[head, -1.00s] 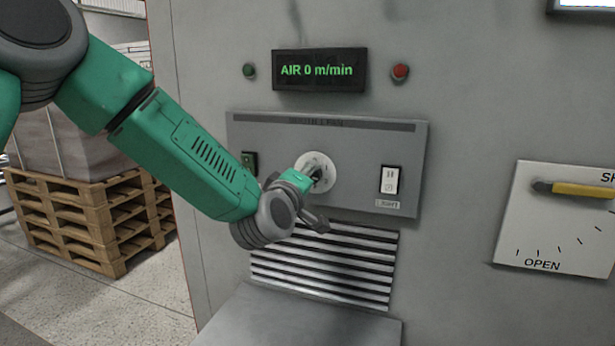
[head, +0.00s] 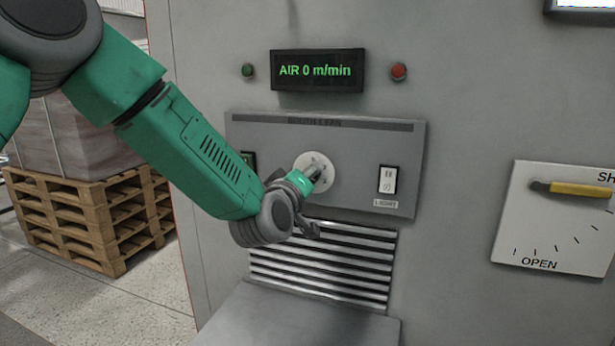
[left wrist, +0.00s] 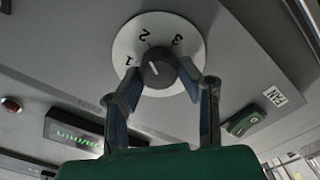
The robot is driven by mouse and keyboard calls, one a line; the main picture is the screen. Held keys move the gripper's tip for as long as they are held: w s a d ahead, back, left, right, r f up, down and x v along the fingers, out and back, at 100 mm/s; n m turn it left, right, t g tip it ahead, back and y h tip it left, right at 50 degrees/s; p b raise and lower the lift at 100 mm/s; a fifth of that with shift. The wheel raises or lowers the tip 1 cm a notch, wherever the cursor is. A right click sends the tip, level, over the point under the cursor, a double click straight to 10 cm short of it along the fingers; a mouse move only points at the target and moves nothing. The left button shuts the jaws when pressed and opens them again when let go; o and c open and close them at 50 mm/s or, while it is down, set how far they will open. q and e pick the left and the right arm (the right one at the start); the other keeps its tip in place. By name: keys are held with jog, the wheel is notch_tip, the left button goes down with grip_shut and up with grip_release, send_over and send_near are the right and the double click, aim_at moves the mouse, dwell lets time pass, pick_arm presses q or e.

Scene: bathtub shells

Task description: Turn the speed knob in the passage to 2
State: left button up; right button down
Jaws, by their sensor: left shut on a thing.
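The speed knob (left wrist: 159,70) is a dark round knob on a white dial (left wrist: 185,24) marked 1, 2 and 3. Its white line points up-left in the left wrist view, seemingly between the 1 and the 2. The white dial also shows in the head view (head: 312,165) on the grey control panel (head: 350,150). My left gripper (left wrist: 160,76) is shut on the knob, one finger on each side. In the head view my left gripper (head: 318,178) partly covers the knob. My right gripper is in neither view.
The display (head: 318,71) above reads AIR 0 m/min, between a green and a red lamp. A light switch (head: 388,180) is right of the dial. A fan switch (left wrist: 243,117) shows in the wrist view. Slats (head: 330,265) and a ledge (head: 310,320) lie below.

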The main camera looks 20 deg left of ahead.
pick_arm(q)
jog(key=o, duration=1.1)
jog(key=shift+s+d+f, duration=0.1)
jog(key=shift+d+f, duration=0.05)
jog(key=shift+f, duration=0.3)
jog(key=shift+o, duration=0.2)
jog(key=shift+r, duration=0.15)
jog(key=s, duration=1.1)
jog(key=shift+s+a, duration=0.25)
jog(key=shift+s, duration=0.1)
